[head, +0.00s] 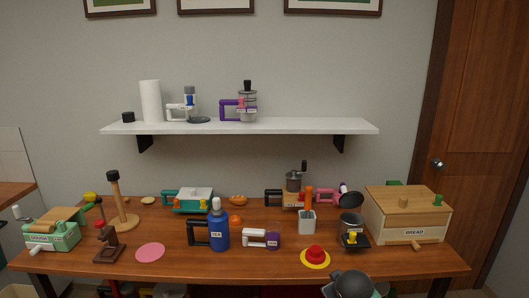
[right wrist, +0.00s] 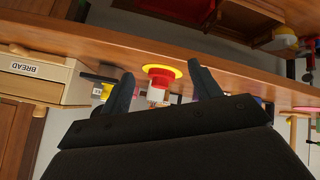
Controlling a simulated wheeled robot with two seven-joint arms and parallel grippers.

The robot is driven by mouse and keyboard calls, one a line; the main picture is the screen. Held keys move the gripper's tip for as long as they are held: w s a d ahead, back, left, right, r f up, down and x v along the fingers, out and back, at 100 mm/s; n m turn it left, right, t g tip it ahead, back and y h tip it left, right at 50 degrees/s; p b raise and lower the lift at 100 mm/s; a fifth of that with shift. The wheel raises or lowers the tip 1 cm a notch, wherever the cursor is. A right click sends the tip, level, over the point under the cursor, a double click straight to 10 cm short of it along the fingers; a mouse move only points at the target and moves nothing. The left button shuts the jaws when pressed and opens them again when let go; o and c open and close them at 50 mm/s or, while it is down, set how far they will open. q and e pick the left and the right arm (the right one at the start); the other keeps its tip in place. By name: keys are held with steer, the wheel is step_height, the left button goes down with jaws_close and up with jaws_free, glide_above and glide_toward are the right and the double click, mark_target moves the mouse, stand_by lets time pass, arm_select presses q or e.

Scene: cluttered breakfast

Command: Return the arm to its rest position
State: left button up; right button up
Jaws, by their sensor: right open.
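My right gripper (right wrist: 164,88) is open in the right wrist view, with its two dark fingers apart and nothing held between them. Beyond the fingertips, a red piece on a yellow disc (right wrist: 162,73) shows through the gap, and the table edge runs across behind it. The same red piece on its yellow disc (head: 315,257) sits near the table's front edge in the head view. A dark grey rounded part at the bottom of the head view, just in front of the table, looks like my right arm. My left gripper is not in view.
The wooden table (head: 200,268) is cluttered with a bread box (head: 407,214), a blue bottle (head: 219,229), a purple-and-white mug (head: 262,238), a pink disc (head: 150,252) and several kitchen toys. A white shelf (head: 240,127) hangs above. The table's front strip is mostly clear.

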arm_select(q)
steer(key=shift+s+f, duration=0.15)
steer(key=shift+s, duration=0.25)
arm_select(e)
steer(key=s+a+f+m+g, duration=0.1)
steer(key=s+a+f+g, duration=0.1)
steer(key=s+f, duration=0.8)
steer(key=s+a+f+m+g+y, duration=0.1)
steer(key=s+a+f+g, duration=0.1)
steer(key=s+f, duration=0.7)
steer(key=s+a+f+m+g, duration=0.1)
steer(key=s+f, duration=0.9)
steer(key=s, duration=1)
steer(key=shift+s+a+f+g, duration=0.3)
steer(key=shift+a+g, duration=0.3)
steer(key=shift+g, duration=0.6)
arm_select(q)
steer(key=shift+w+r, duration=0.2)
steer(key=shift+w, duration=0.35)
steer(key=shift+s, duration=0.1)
